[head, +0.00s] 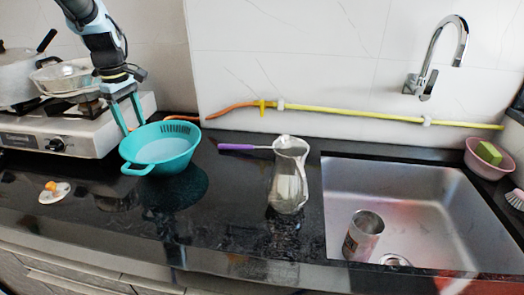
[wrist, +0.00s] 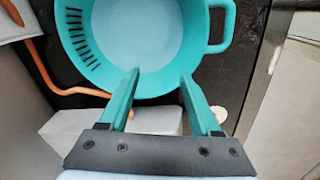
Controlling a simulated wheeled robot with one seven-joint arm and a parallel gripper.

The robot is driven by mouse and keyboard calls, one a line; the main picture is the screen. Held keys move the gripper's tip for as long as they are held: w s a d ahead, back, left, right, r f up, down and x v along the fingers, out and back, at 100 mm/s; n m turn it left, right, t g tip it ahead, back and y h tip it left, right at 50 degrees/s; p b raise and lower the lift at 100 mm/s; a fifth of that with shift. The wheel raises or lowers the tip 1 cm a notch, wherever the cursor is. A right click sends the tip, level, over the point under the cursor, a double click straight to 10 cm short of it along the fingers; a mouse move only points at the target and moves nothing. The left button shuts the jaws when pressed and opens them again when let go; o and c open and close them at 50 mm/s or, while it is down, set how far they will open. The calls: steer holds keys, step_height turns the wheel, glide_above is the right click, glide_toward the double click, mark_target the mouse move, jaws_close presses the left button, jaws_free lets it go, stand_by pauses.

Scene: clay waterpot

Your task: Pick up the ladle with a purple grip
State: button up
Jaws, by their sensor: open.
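The ladle's purple grip (head: 237,147) points left on the far part of the black counter in the head view. Its thin metal shaft runs right to the rim of a shiny jug (head: 289,180); I cannot tell whether its bowl is inside or behind it. My gripper (head: 134,123) points down at the back left rim of a teal colander (head: 160,148), well left of the purple grip. In the wrist view my gripper (wrist: 160,76) has its two teal fingers apart, with the near rim of the colander (wrist: 150,86) at the fingertips; contact is unclear. The ladle is not in the wrist view.
A gas stove (head: 75,140) with pots stands at the left. A sink (head: 420,205) holding a metal can (head: 363,236) is at the right. A yellow and orange hose (head: 350,113) runs along the wall.

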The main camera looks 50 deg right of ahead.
steer(key=s+d+f+n, duration=0.1)
steer(key=s+d+f, duration=0.15)
steer(key=d, duration=1.05)
steer(key=n, duration=0.1)
glide_toward(221, 146)
steer(key=s+d+r, duration=0.1)
steer(key=s+d, duration=0.4)
steer(key=f, duration=0.3)
steer(key=shift+w+a+f+y+p, duration=0.2)
steer(key=shift+a+f+y+p, duration=0.1)
steer(key=shift+p, duration=0.1)
steer(key=shift+d+f+p, duration=0.15)
steer(key=shift+f+p, duration=1.2)
steer(key=shift+f, duration=1.75)
jaws_close()
